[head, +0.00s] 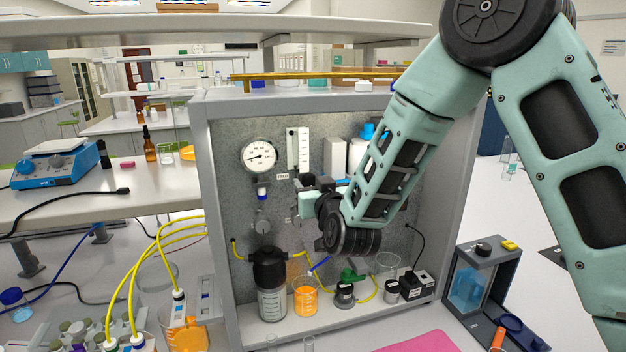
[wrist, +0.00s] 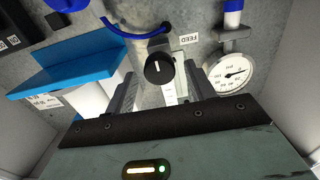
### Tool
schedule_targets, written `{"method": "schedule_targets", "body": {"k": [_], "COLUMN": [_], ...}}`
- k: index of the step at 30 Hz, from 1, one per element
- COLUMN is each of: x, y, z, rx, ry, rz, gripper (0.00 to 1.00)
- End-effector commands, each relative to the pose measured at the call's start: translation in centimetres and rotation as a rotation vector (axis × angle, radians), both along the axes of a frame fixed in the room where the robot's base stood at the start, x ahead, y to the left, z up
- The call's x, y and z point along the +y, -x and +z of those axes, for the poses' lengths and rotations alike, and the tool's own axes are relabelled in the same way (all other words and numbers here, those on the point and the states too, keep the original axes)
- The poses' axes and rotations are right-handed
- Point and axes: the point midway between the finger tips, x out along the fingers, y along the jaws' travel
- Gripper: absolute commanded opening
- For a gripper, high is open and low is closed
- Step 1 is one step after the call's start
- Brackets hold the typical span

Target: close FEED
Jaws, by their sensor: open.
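A black knob (wrist: 158,68) with a white mark sits on the grey speckled panel in the wrist view, beside the FEED label (wrist: 188,38), which appears upside down there. The FEED label also shows in the head view (head: 282,177), just under the gauge. My gripper (wrist: 160,85) is open, with one finger on each side of the knob in the picture. I cannot tell whether either finger touches it. In the head view my gripper (head: 308,199) is close to the panel, right of the FEED label, and hides the knob.
A round pressure gauge (head: 259,156) and an upright flow meter (head: 298,150) are mounted close by. A blue-topped white block (wrist: 70,75) is beside my left finger in the wrist view. A dark-capped bottle (head: 270,285) and an orange beaker (head: 305,299) stand below on the rig's floor.

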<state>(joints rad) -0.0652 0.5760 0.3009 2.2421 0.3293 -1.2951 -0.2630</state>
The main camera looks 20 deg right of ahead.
Motion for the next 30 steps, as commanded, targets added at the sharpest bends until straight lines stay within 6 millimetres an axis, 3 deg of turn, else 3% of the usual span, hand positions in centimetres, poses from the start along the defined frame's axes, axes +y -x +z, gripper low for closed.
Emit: {"method": "schedule_targets", "body": {"k": [10, 14, 15, 30], "x": [0.0, 0.01, 0.0, -0.04], "y": [-0.38, -0.36, -0.36, -0.34], "z": [-0.01, 0.0, 0.0, -0.51], "rx": [0.0, 0.0, 0.0, -0.002], "ry": [0.0, 0.0, 0.0, -0.113], "rz": [0.0, 0.0, 0.0, 0.001], "gripper": [0.52, 0.15, 0.11, 0.11]}}
